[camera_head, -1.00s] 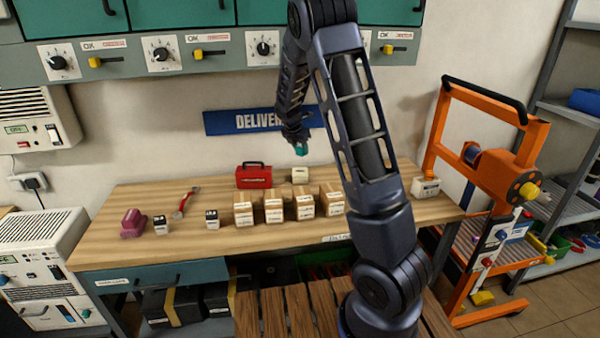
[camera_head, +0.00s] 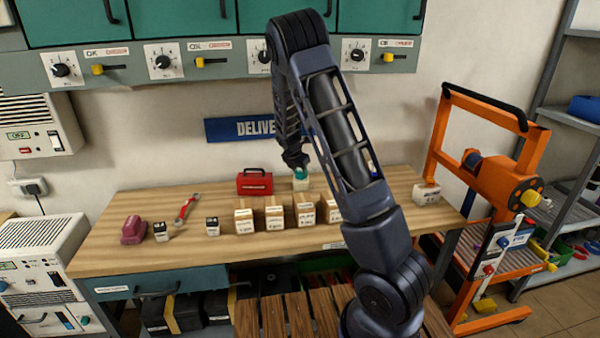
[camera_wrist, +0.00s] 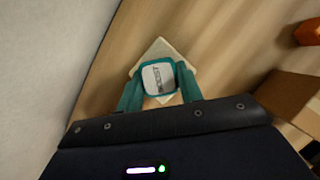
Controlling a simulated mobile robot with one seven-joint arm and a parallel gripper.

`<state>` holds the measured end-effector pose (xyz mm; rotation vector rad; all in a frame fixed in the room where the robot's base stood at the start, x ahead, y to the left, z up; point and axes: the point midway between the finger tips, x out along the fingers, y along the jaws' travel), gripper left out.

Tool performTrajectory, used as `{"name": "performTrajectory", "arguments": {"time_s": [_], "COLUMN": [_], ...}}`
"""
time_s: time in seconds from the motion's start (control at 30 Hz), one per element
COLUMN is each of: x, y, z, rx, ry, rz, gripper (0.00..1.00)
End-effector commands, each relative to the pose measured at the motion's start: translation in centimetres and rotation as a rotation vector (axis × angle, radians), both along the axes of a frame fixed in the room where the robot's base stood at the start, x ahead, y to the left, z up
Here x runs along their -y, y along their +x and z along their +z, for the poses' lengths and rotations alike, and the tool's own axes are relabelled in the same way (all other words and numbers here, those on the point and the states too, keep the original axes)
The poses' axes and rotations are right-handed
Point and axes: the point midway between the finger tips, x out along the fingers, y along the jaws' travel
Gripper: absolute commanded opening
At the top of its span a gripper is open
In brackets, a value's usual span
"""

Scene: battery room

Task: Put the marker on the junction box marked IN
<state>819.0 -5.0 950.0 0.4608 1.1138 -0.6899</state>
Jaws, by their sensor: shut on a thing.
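My gripper (camera_head: 300,171) is low over the back of the workbench, shut on the marker. In the wrist view the marker (camera_wrist: 158,78) is a small teal-edged square with a white label, between the teal fingers of my gripper (camera_wrist: 159,80). Directly under it is a small cream box (camera_head: 301,184), whose pale corners (camera_wrist: 158,48) show around the marker in the wrist view. The marker looks roughly centred over the box but turned relative to it. I cannot tell whether the two touch. The lettering on the box is too small or hidden to read.
The wooden workbench (camera_head: 120,258) carries several cartons (camera_head: 244,220) in front of the cream box. A red toolbox (camera_head: 254,182) stands to its left, and a white box (camera_head: 426,193) at the bench's right end. A wrench (camera_head: 186,206) lies farther left. The wall is close behind.

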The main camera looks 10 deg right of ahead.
Motion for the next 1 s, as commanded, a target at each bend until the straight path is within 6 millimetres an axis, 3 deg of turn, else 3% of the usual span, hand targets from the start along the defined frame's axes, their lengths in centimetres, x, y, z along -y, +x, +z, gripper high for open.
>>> {"name": "performTrajectory", "arguments": {"time_s": [0.17, 0.2, 0.3, 0.67, 1.0], "x": [0.0, 0.0, 0.0, 0.0, -1.4], "y": [0.0, 0.0, 0.0, 0.0, -1.3], "z": [-0.3, -0.3, -0.3, 0.2, 4.7], "rx": [0.000, 0.000, 0.000, 0.001, 0.003], "ry": [0.000, 0.000, 0.000, 0.001, 0.003], "rz": [0.000, -0.001, 0.000, 0.000, 0.001], "gripper": [0.14, 0.42, 0.58, 0.58, 0.58]}}
